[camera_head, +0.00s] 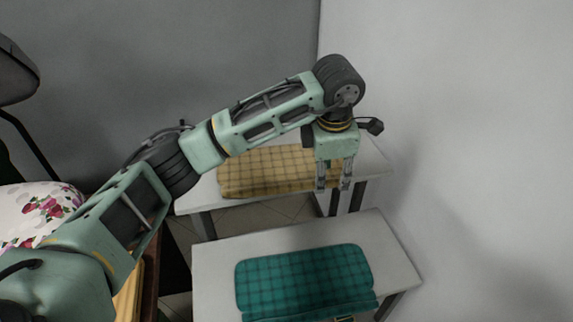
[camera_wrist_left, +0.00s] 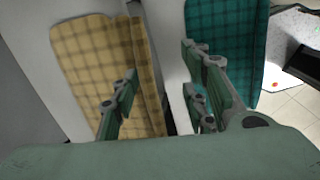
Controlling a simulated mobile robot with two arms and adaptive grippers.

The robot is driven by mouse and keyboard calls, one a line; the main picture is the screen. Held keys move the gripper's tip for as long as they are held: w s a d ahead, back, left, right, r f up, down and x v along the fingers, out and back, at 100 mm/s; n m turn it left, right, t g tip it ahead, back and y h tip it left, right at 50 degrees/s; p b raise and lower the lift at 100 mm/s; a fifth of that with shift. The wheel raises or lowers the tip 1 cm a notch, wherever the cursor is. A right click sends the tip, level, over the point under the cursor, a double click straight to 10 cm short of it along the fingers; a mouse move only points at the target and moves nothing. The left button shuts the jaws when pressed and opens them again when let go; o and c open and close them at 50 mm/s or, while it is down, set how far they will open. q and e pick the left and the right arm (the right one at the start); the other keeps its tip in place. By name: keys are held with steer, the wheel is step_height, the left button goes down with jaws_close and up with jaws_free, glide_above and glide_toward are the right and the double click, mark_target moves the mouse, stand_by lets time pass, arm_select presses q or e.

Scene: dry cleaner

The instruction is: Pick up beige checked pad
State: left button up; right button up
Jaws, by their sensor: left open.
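The beige checked pad (camera_head: 267,170) lies on the far white table in the head view, partly hidden behind my left arm and gripper. My left gripper (camera_head: 334,187) points down at the pad's right end, with its fingers apart and nothing between them. In the left wrist view the beige checked pad (camera_wrist_left: 85,62) is on the left, and one finger overlaps it in the picture. The other finger of my left gripper (camera_wrist_left: 165,105) shows over the gap towards the teal pad. I cannot tell the exact height of the fingers above the pad. My right gripper is not in view.
A teal checked pad (camera_head: 303,280) lies on the nearer white table (camera_head: 215,262); it also shows in the left wrist view (camera_wrist_left: 228,40). The far white table (camera_head: 374,160) stands close to the white wall (camera_head: 460,130). A floral cushion (camera_head: 35,208) is at the left edge.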

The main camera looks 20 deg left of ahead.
arm_select(q)
steer(key=shift+y, duration=0.6)
steer(key=a+f, duration=0.1)
steer(key=f, duration=0.1)
steer(key=w+a+f+p, duration=0.2)
steer(key=f, duration=0.1)
steer(key=shift+w+a+f, duration=0.1)
steer(key=shift+a+f, duration=0.1)
steer(key=shift+f, duration=0.1)
steer(key=shift+w+f, duration=0.1)
steer(key=shift+f, duration=0.2)
steer(key=shift+c, duration=0.5)
jaws_close()
